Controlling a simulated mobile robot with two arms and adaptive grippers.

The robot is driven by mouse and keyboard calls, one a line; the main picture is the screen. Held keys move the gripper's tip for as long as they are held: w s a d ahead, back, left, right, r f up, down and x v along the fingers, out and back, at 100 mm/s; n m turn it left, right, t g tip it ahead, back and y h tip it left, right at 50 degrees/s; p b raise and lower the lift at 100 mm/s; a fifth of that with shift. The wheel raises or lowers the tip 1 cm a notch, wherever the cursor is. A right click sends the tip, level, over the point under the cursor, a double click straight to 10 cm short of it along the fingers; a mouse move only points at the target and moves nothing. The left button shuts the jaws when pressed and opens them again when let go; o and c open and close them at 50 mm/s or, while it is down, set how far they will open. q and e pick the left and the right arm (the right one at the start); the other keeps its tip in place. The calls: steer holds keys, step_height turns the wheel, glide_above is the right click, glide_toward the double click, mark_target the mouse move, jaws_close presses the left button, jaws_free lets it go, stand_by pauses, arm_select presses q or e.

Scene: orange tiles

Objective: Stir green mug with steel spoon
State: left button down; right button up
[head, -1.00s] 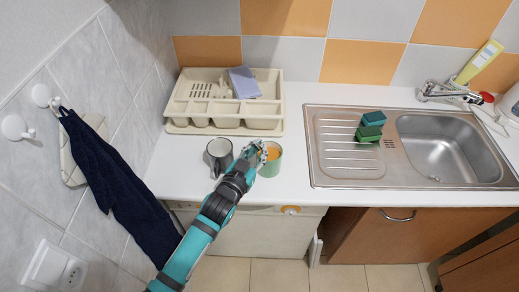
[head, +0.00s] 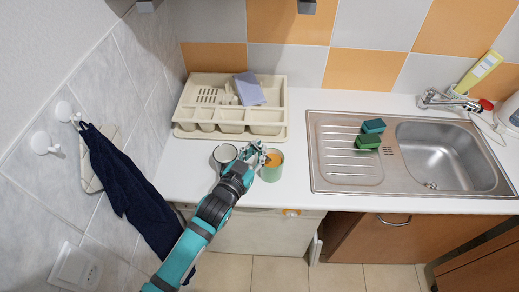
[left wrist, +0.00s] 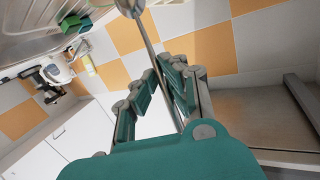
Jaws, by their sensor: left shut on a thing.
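The green mug (head: 272,171) stands upright on the white counter, with orange contents showing inside. My left gripper (head: 253,154) is at its left rim, close to it; whether they touch I cannot tell. In the left wrist view my left gripper (left wrist: 160,85) is shut on the steel spoon (left wrist: 148,37), a thin metal rod that runs up from between the fingers to a rounded end at the top edge. The spoon is hard to make out in the head view, so I cannot tell if it enters the mug. My right gripper is not in view.
A beige cutlery tray (head: 184,128) with a purple item (head: 249,88) lies behind. The steel sink (head: 440,155), with green sponges (head: 368,142) on its drainer, is to the right. A dark towel (head: 130,190) hangs at left.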

mark_target(255, 146)
arm_select(q)
steer(key=shift+s+a+r, duration=0.1)
steer(key=shift+s+r, duration=0.05)
steer(key=shift+r, duration=0.3)
steer(key=shift+s+a+r, duration=0.15)
steer(key=shift+s+r, duration=0.1)
steer(key=shift+r, duration=0.35)
steer(key=shift+s+a+r, duration=0.1)
steer(key=shift+s+r, duration=0.15)
steer(key=shift+r, duration=0.35)
steer(key=shift+r, duration=0.15)
steer(key=shift+r, duration=2.35)
steer(key=shift+a, duration=0.1)
